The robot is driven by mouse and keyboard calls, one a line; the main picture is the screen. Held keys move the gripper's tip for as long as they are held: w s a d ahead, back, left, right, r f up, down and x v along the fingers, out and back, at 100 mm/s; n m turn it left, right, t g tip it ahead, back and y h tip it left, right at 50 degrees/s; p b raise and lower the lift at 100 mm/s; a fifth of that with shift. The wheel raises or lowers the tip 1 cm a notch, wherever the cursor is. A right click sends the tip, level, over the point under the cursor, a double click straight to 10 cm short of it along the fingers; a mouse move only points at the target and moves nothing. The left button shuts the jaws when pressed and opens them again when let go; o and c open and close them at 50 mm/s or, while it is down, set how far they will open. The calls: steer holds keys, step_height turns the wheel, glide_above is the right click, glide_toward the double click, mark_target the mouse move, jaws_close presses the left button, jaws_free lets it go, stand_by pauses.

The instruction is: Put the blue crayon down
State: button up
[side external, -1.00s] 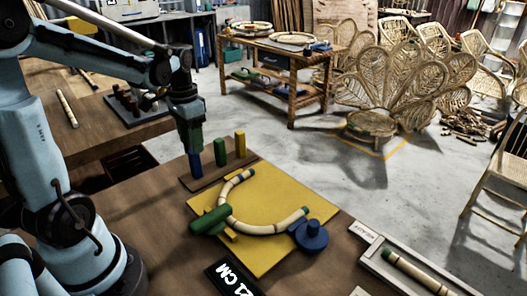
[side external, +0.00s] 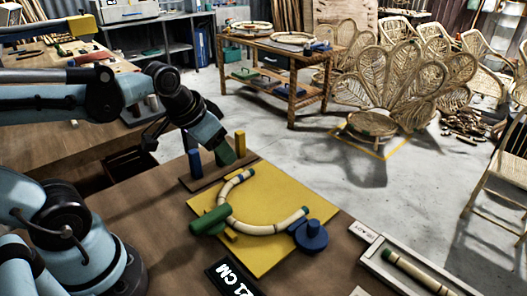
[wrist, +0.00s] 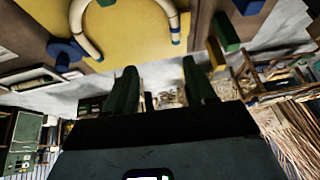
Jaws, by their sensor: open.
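The blue crayon (side external: 195,163) stands upright at the left end of the dark wooden holder (side external: 208,183). It also shows at the top of the wrist view (wrist: 249,5). My gripper (side external: 225,152) is open and empty, tilted, above the right part of the holder and clear of the blue crayon. In the wrist view the two fingers of my gripper (wrist: 160,72) are spread with nothing between them. The green crayon (wrist: 226,33) stands beside the blue one; in the side view my gripper largely covers its place. The yellow crayon (side external: 240,144) stands at the holder's right end.
A yellow board (side external: 275,190) lies in front of the holder. A tray (side external: 385,262) with a straight rod lies at right.

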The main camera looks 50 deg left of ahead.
steer(key=d, duration=0.1)
steer(key=d+t, duration=0.1)
steer(key=d, duration=0.1)
steer(key=shift+s+f+t+h, duration=0.3)
steer(key=shift+s, duration=0.05)
